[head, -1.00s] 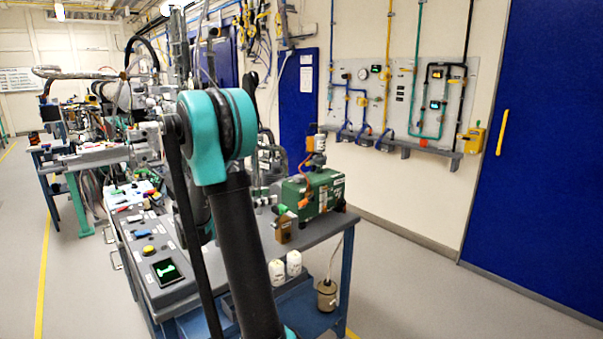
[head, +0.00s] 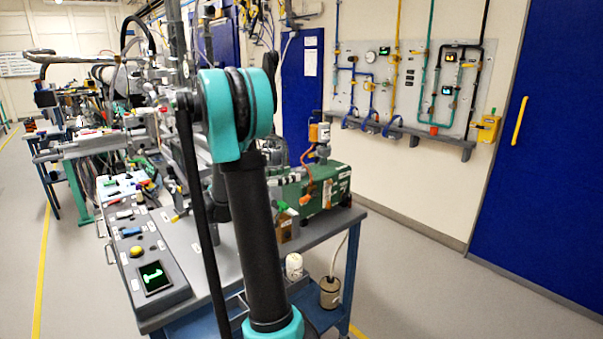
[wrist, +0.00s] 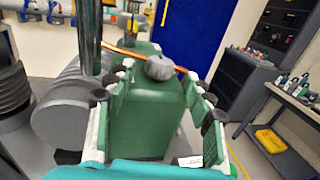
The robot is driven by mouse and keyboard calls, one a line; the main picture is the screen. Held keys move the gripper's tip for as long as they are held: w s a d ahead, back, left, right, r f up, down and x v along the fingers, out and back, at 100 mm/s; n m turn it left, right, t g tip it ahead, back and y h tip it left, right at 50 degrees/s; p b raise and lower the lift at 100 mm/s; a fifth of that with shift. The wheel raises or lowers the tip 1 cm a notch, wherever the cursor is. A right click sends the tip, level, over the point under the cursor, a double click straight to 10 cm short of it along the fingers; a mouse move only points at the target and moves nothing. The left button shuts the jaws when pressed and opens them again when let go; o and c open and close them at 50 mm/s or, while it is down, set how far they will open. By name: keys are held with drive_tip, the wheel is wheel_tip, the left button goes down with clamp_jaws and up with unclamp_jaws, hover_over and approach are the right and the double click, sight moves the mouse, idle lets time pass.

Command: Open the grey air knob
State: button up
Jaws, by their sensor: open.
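The grey knob (wrist: 159,67) is a small rounded, lobed cap in the wrist view, seen beyond my gripper near the middle. An orange-brown tube runs close by it, and the green pump body (wrist: 150,115) is behind and below. My gripper (wrist: 161,80) is open, with one green-and-white finger on each side of the picture. The knob appears between the two fingertips; I see no contact, and the gap in depth is hard to judge. In the head view the green pump (head: 330,188) sits on the bench, partly behind my arm, which hides my gripper and the knob.
A grey cylinder (wrist: 78,108) lies at the left of the wrist view. The bench (head: 335,228) carries a control panel with a green-lit display (head: 155,277). A wall panel (head: 440,88) has pipes and gauges. A blue door (head: 555,150) and open floor are at the right.

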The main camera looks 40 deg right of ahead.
sight(301, 169)
drive_tip(key=shift+s+d, duration=0.15)
drive_tip(key=shift+d, duration=1.2)
drive_tip(key=shift+s+d, duration=0.15)
drive_tip(key=shift+d, duration=1.15)
drive_tip(key=shift+c, duration=0.4)
drive_tip(key=c, duration=1.1)
